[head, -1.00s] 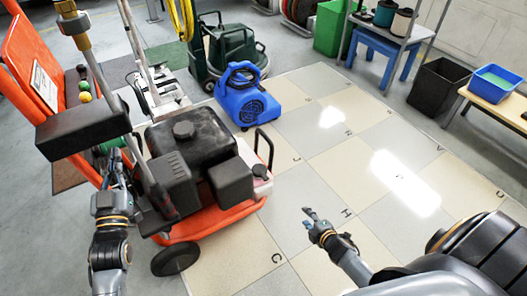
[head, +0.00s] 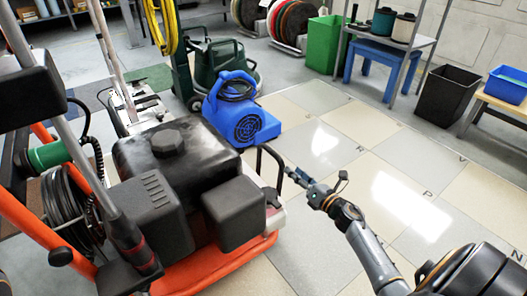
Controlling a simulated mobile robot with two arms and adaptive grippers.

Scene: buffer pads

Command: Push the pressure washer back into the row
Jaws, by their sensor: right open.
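The pressure washer (head: 172,152), an orange frame with a black engine and a hose reel, fills the left and lower left of the head view. Its orange side frame and grey lance run up at the left edge. My right gripper (head: 293,174) is open and empty, just right of the black loop bar (head: 270,158) at the washer's right end. I cannot tell whether it touches the bar. My left gripper is not in view.
A blue blower (head: 240,113) stands just behind the washer, with a green floor machine (head: 225,64) beyond it. The checkered floor (head: 345,165) to the right is clear. A black bin (head: 447,90), a blue stool (head: 378,60) and a shelf stand at the back right.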

